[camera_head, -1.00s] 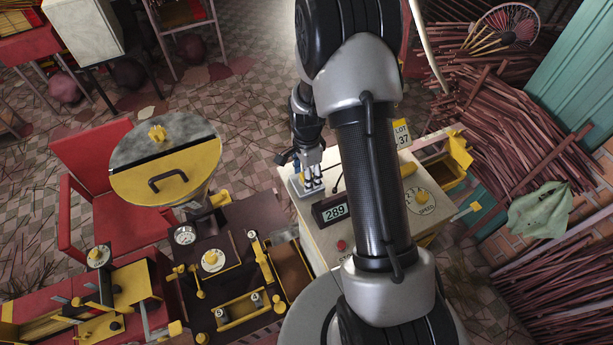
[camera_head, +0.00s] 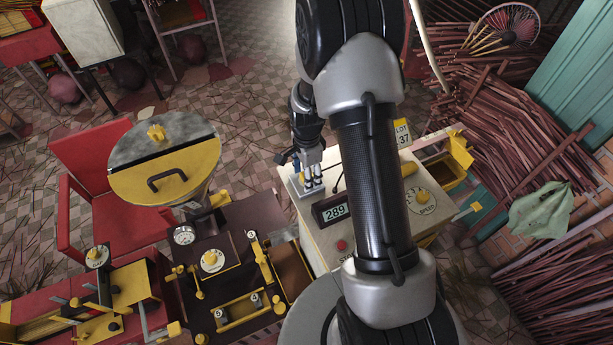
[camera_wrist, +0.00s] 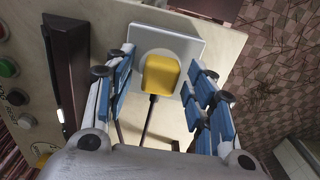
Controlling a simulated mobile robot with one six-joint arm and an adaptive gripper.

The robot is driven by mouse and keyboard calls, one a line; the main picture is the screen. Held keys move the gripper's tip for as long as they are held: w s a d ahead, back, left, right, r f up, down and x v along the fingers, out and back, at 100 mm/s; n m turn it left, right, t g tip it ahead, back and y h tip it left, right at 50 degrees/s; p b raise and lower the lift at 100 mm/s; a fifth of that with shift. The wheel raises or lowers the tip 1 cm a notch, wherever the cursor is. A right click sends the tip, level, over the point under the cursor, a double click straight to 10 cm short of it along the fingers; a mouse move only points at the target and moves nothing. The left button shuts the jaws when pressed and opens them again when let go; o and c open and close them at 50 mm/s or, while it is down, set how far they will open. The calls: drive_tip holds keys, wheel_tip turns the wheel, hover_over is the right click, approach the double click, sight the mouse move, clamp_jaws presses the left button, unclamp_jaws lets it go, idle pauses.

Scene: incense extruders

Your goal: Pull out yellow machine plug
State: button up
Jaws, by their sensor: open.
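The yellow plug (camera_wrist: 161,74) sits in a round socket on a pale square plate (camera_wrist: 193,48) on top of the cream machine box. A dark cord (camera_wrist: 149,118) runs from the plug toward my wrist. My gripper (camera_wrist: 170,95) is open, with one blue-padded finger on each side of the plug and visible gaps between. In the head view my gripper (camera_head: 313,185) is over the socket plate at the box's far left corner, and it mostly hides the plug there.
A display reading 289 (camera_head: 334,210) stands close to my gripper on the cream box (camera_head: 318,245). A speed dial (camera_head: 421,198) and a LOT 37 card (camera_head: 402,133) are to the right. The yellow-lidded hopper machine (camera_head: 190,172) stands at the left.

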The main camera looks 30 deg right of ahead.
clamp_jaws()
idle(0.5)
drive_tip(key=shift+r, duration=0.15)
drive_tip(key=shift+r+p, duration=1.7)
drive_tip(key=shift+r, duration=1.2)
